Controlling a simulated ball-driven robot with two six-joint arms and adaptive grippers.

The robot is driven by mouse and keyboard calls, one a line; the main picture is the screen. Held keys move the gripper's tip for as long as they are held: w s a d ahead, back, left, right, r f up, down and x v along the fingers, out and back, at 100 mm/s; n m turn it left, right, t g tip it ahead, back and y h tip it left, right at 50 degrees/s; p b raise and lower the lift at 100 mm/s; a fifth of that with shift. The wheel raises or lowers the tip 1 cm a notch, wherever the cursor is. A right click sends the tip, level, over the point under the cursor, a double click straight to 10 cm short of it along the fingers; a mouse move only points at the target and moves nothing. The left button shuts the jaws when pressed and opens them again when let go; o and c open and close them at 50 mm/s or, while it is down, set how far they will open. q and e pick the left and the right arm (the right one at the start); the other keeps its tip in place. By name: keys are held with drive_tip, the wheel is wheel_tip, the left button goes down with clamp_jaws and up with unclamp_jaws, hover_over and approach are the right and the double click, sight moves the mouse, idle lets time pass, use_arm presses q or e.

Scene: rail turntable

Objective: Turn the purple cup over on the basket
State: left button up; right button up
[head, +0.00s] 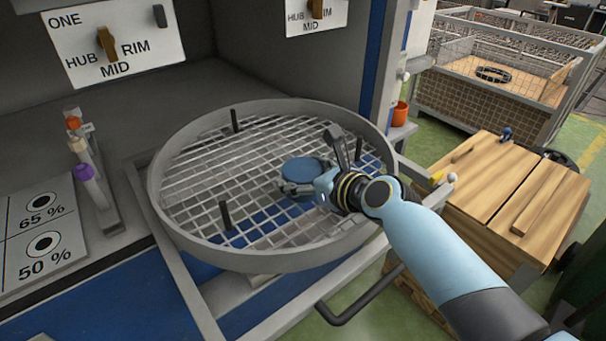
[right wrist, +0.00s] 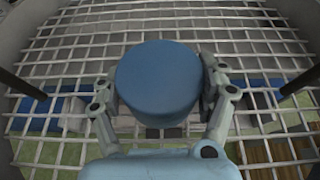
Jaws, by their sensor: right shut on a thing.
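The basket (head: 268,260) is a round grey tray with a wire mesh floor and a raised rim. My right gripper (head: 298,188) is over its right half, shut on a blue round cup-like thing (head: 305,168). In the right wrist view this blue thing (right wrist: 158,78) shows a flat, closed top, with a finger on each side. I cannot tell whether it touches the mesh. My left gripper is not in view.
Dark upright posts (head: 224,215) rise from the mesh. A sign board (head: 40,235) with percent marks lies at the left. An orange cup (head: 400,113) stands beyond the basket's right rim. A wooden-topped box (head: 515,195) and a wire crate (head: 490,105) stand at the right.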

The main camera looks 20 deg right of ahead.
drive_tip(key=shift+f, duration=0.2)
drive_tip(key=o, duration=1.4)
drive_tip(key=v, duration=1.2)
